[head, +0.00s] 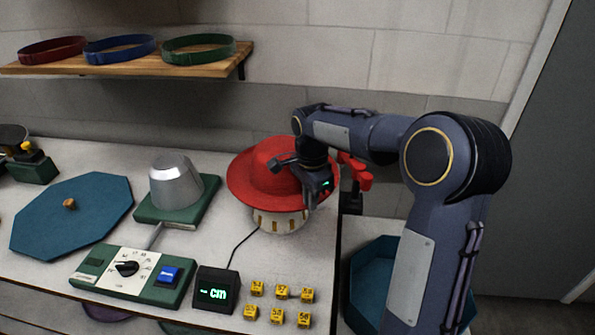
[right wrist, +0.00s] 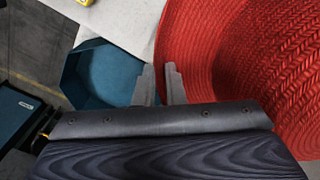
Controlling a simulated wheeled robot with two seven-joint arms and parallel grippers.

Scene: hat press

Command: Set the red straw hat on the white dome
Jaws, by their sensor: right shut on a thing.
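The red straw hat (head: 268,168), with a round crown and wide brim, is over the white dome (head: 280,222). Only the dome's lower part with yellowish slots shows below the brim; the hat hides its top. I cannot tell whether the hat rests fully on it. My right gripper (head: 308,192) is shut on the right side of the hat's brim. In the right wrist view the woven red hat (right wrist: 250,70) fills the right side, beside the fingers (right wrist: 162,84). My left gripper is not in view.
A grey metal form (head: 175,184) on a green base stands left of the hat. A control box (head: 130,274), a cm display (head: 214,290) and several yellow number blocks (head: 281,292) lie in front. A red-handled part (head: 356,172) is behind my gripper. A teal bin (head: 368,280) sits lower right.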

